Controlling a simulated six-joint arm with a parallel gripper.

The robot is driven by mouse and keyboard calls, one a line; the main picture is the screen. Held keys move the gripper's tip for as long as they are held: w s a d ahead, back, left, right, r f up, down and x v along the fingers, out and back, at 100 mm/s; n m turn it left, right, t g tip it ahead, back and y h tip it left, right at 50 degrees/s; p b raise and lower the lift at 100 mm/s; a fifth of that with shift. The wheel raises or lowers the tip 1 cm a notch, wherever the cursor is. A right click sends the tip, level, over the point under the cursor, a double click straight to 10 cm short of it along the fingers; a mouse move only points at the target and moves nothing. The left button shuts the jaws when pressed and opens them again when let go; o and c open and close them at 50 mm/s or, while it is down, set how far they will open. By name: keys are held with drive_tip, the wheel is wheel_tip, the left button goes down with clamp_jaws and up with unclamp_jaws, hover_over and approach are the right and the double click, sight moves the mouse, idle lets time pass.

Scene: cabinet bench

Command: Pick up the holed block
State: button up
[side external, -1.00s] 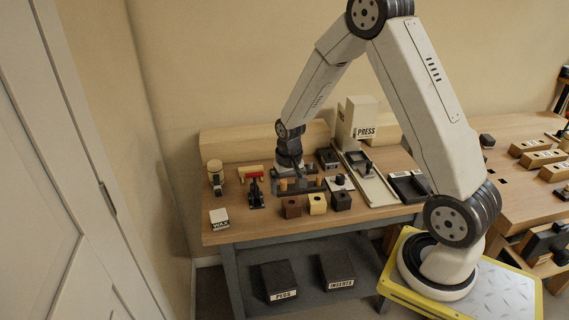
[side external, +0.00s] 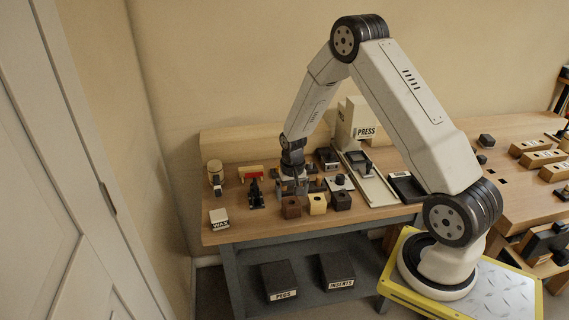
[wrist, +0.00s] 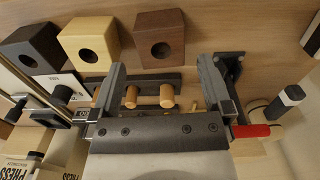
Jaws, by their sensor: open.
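Three holed blocks stand in a row near the bench's front edge: a brown block (side external: 291,207), a pale wood block (side external: 317,204) and a black block (side external: 341,201). In the wrist view the brown block (wrist: 160,40), pale block (wrist: 88,42) and dark block (wrist: 31,48) lie beyond my fingertips, each with a round hole facing the camera. My gripper (side external: 293,191) is open and empty, behind the row in the side view. In the wrist view my gripper (wrist: 162,68) spreads its fingers around the space over a peg holder, apart from the blocks.
Wooden pegs (wrist: 166,96) in a dark holder show between my fingers. A black clamp-like tool (side external: 255,195) and a red-topped item (side external: 251,172) stand to the left. A wax box (side external: 219,219) is at the front left. A white press (side external: 358,120) stands behind.

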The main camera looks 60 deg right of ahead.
sight(291, 205)
drive_tip(key=shift+f, duration=0.15)
drive_tip(key=shift+w+f, duration=0.1)
drive_tip(key=shift+f, duration=2.45)
drive_tip(key=c, duration=1.2)
drive_tip(key=shift+o, duration=0.2)
drive_tip(key=shift+r, duration=0.15)
